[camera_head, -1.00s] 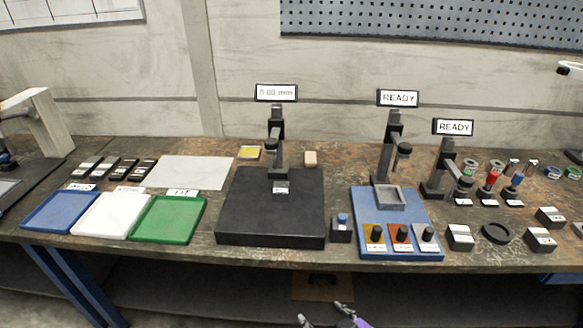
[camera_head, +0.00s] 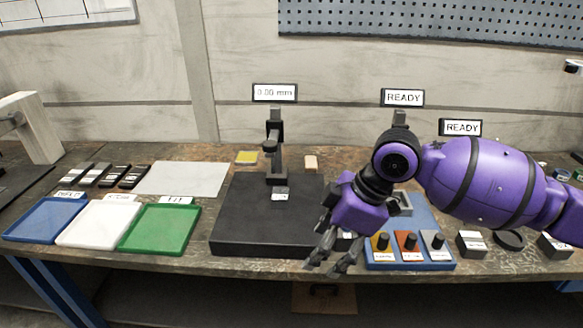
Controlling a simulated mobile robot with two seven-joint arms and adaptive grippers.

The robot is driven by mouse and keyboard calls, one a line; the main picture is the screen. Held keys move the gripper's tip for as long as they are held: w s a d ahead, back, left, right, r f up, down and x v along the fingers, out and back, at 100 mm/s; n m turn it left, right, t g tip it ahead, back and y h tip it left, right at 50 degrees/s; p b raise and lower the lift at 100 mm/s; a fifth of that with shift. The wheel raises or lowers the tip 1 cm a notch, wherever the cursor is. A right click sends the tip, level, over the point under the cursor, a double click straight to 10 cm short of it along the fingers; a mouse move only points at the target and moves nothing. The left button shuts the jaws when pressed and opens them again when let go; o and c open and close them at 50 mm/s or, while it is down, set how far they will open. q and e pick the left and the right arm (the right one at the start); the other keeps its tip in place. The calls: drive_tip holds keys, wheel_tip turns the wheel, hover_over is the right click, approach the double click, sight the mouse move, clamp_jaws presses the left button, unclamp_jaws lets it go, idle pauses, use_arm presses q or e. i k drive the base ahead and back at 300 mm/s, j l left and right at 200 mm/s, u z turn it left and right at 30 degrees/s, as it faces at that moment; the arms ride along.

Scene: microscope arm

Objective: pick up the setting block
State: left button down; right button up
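A small grey block with a white label (camera_head: 280,194), which I take to be the setting block, sits on the black base plate (camera_head: 245,238) below the arm of the gauge stand (camera_head: 274,145). The stand's display (camera_head: 275,92) reads 0.00 mm. My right gripper (camera_head: 332,264) comes in from the right with its fingers pointing down, in front of the base plate's right front corner. Its fingers are spread and nothing shows between them. It is apart from the grey block, to its right and nearer me. My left gripper is out of view.
Blue (camera_head: 45,220), white (camera_head: 98,222) and green (camera_head: 158,230) trays stand at the left. A beige block (camera_head: 311,162) lies behind the plate. My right arm partly hides the blue fixture (camera_head: 412,264) with its knobs and a small dark button box.

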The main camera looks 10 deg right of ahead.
sight(279, 196)
drive_tip(key=i, duration=0.95)
